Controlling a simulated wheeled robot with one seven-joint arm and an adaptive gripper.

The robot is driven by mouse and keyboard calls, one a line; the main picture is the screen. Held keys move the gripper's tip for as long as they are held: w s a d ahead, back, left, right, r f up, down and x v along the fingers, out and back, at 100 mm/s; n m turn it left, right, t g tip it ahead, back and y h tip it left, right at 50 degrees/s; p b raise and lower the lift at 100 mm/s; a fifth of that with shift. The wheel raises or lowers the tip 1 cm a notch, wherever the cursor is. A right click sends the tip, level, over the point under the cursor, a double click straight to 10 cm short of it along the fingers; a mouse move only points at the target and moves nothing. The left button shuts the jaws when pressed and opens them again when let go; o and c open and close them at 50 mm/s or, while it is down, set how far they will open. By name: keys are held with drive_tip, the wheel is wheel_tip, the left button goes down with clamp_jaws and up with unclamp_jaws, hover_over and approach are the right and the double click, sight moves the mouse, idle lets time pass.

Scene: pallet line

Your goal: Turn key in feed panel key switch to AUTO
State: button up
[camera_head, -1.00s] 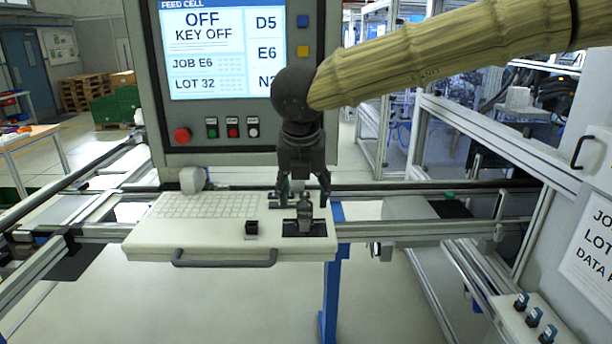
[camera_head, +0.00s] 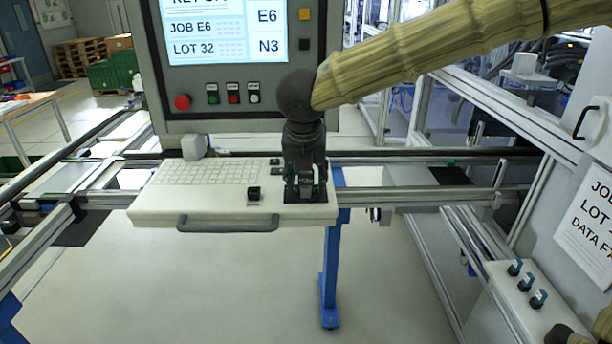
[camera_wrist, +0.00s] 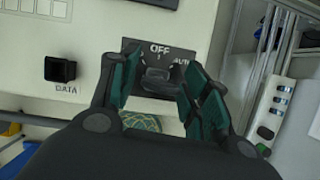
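The key switch is a black plate (camera_head: 321,192) at the right end of the white keyboard shelf. In the wrist view the plate (camera_wrist: 130,46) shows OFF at its top middle and a partly covered AUTO label to the right. The dark key (camera_wrist: 158,76) appears in line with the OFF mark. My gripper (camera_head: 306,188) points down over the switch. In the wrist view its green-padded fingers (camera_wrist: 157,80) stand on either side of the key, with gaps visible. In the head view the gripper hides most of the key.
The feed panel (camera_head: 160,100) rises behind, with a red button (camera_head: 182,102) and a screen (camera_head: 222,40). A cabinet (camera_head: 590,150) stands at right.

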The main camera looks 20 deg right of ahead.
drive_tip(key=c, duration=0.6)
drive_tip(key=m+h+b, duration=0.1)
drive_tip(key=m, duration=0.1)
drive_tip(key=shift+f+m, duration=0.1)
drive_tip(key=shift+m, duration=0.2)
drive_tip(key=shift+c, duration=0.2)
drive_tip(key=m+g+h+b, duration=0.1)
drive_tip(key=m, duration=0.3)
drive_tip(key=shift+m+g, duration=0.3)
drive_tip(key=shift+g, duration=0.1)
drive_tip(key=o, duration=0.5)
drive_tip(key=shift+m, duration=0.5)
drive_tip(key=o, duration=1)
drive_tip(key=shift+o, duration=0.2)
drive_tip(key=shift+r, duration=0.2)
drive_tip(key=shift+r+p, duration=2.2)
drive_tip(key=shift+r, duration=1.2)
